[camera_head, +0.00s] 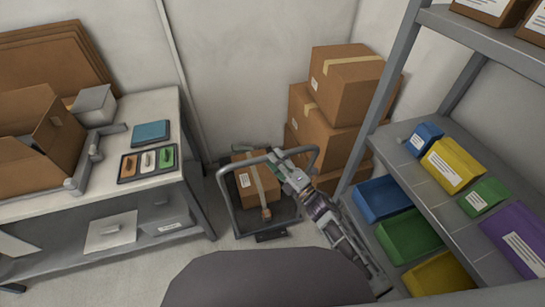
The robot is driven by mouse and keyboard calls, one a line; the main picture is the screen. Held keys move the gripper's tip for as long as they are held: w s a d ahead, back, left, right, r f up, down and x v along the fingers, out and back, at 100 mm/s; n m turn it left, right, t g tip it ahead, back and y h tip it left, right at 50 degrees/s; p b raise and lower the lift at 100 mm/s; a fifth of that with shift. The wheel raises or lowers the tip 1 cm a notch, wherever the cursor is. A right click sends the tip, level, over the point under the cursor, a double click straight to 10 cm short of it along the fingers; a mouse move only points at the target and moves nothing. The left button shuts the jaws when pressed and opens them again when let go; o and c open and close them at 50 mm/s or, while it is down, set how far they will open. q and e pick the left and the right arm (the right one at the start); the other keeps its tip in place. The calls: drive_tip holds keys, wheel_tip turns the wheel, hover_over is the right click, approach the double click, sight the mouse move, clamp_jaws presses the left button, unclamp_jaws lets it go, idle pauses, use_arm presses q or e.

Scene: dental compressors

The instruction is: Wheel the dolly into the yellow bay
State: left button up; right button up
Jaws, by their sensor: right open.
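The dolly (227,196) stands on the floor between the bench and the shelving, with a grey tubular handle frame and a dark platform. A taped cardboard box (256,188) rides on its platform. My right gripper (279,163) is open at the dolly's handle, by the upper bar on its right half. I cannot tell whether the fingers touch or straddle the bar. My right forearm hides part of the dolly's right side. My left gripper is not in view. No yellow floor bay is visible.
Stacked cardboard boxes (340,90) stand close behind and right of the dolly. A bench (150,105) with an open carton (40,140) is at left. Grey shelving (440,190) with coloured bins is at right. The wall is close behind; a strip of floor (215,243) shows at front.

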drive_tip(key=shift+x, duration=1.05)
clamp_jaws()
